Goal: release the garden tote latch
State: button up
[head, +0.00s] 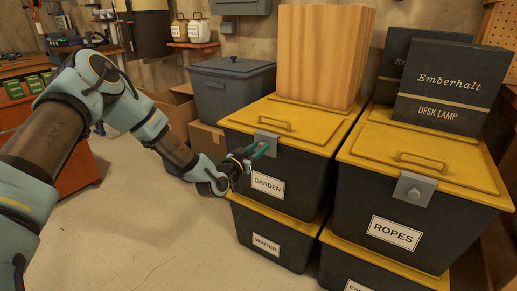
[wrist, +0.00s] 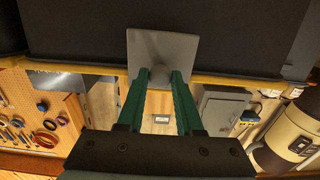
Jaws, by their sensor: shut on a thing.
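The garden tote (head: 310,178) is a dark bin with a yellow lid (head: 325,125) and a white GARDEN label (head: 267,186). Its latch is a grey plate (head: 267,140) with a round knob at the front upper edge, just under the lid. My gripper (head: 259,152) reaches it from the left, its green fingers shut on the latch knob. In the wrist view, the fingertips (wrist: 160,78) stand on either side of the knob, with the grey latch plate (wrist: 162,45) behind. In the head view the fingers partly hide the knob. The lid looks closed.
A tall wooden block (head: 320,55) stands on the garden lid. The garden tote rests on the WINTER tote (head: 270,235). The ROPES tote (head: 385,205) stands at right, with Emberhalt boxes (head: 440,85) on its lid. Floor (head: 150,235) is clear in front.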

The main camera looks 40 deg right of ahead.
grip_shut()
dwell(0.9)
